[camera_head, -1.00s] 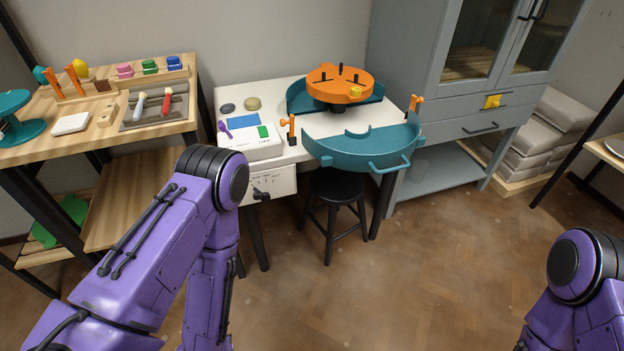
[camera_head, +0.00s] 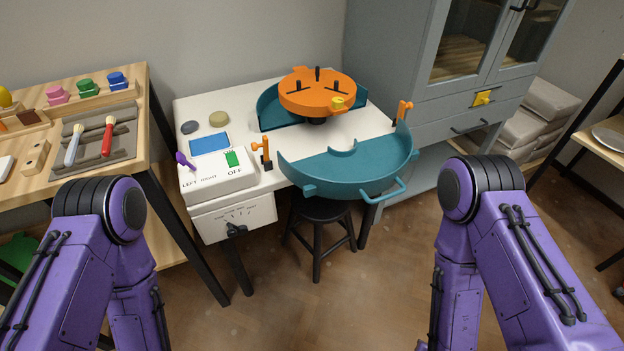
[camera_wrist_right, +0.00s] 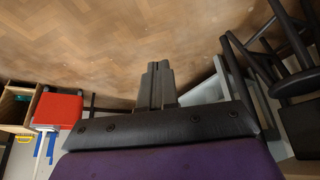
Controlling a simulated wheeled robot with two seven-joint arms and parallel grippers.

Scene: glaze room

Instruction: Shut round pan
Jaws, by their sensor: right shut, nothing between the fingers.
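The round pan is teal and in two halves in the head view. The front half (camera_head: 350,174) sticks out past the front edge of the white table (camera_head: 237,98), with a bar handle (camera_head: 384,190) on its front. The back half (camera_head: 268,106) stands behind the orange wheel head (camera_head: 317,93). A wide gap parts the halves. Orange-handled latches stand left (camera_head: 264,150) and right (camera_head: 401,110) of the front half. My right gripper (camera_wrist_right: 157,75) is shut and empty in the wrist view, above the floor. My left gripper is out of view.
A control box (camera_head: 213,165) with switches and a dial is at the table's left. A black stool (camera_head: 320,215) stands under the pan. A tool bench (camera_head: 60,175) is left, and a grey cabinet (camera_head: 440,125) right. Floor in front is open.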

